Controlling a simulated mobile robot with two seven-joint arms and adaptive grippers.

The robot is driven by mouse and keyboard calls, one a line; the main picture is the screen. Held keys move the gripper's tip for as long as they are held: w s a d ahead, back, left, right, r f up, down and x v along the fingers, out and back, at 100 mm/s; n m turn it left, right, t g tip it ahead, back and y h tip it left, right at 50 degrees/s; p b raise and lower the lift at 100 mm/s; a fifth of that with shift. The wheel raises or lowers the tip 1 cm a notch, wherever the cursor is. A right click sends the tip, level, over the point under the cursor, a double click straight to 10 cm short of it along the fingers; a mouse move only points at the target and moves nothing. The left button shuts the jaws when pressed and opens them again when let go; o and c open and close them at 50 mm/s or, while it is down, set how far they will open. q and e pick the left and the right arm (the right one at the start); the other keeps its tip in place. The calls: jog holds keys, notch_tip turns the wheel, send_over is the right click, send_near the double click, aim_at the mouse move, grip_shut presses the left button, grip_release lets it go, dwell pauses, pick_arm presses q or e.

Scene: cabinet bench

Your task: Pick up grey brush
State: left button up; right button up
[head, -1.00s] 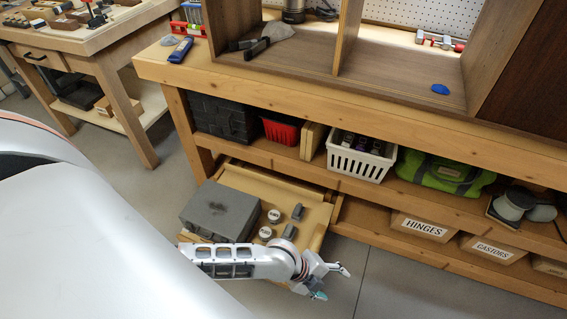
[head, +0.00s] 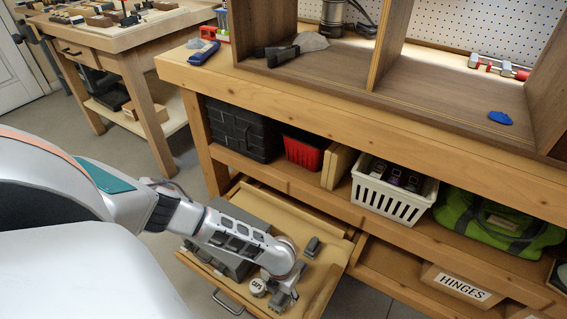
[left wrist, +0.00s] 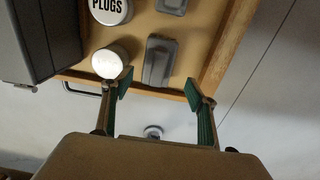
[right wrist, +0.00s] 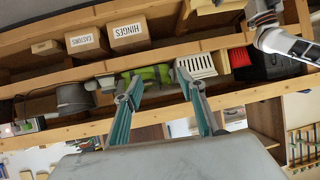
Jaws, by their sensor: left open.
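Two small grey blocky items lie in the open drawer (head: 323,262); I cannot tell for sure that either is the grey brush. The nearer one (left wrist: 159,61) is in the left wrist view, just beyond and between my fingertips, and the farther one (left wrist: 172,6) is at the top edge. In the head view one grey item (head: 312,247) shows beyond my wrist. My left gripper (head: 284,298) is open and empty over the drawer's front part; it also shows in the left wrist view (left wrist: 158,86). My right gripper (right wrist: 160,84) is open and empty, away from the drawer.
Round white-topped tins (left wrist: 108,61) and a grey case (left wrist: 45,38) sit left of the grey items. The drawer's wooden side wall (left wrist: 228,42) is close on the right. The bench shelf above holds a white basket (head: 391,192) and a red bin (head: 304,151).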

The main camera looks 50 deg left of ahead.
aim_at(281, 293)
pick_arm(q)
jog(key=shift+f, duration=0.45)
jog(key=f, duration=0.1)
jog(key=f+b, duration=0.1)
jog(key=f, duration=0.1)
jog(key=f+b, duration=0.1)
jog(key=shift+a+f, duration=0.25)
jog(key=shift+a, duration=0.1)
jog(key=shift+w+f, duration=0.1)
jog(key=shift+w, duration=0.1)
jog(key=shift+w+r, duration=0.2)
jog(key=shift+r, duration=0.05)
jog(key=c, duration=1.3)
pick_arm(e)
jog(key=a+m, duration=0.1)
jog(key=a, duration=0.1)
jog(key=shift+a+r+m+y, duration=0.2)
jog(key=shift+a+m+y, duration=0.1)
jog(key=shift+m, duration=0.1)
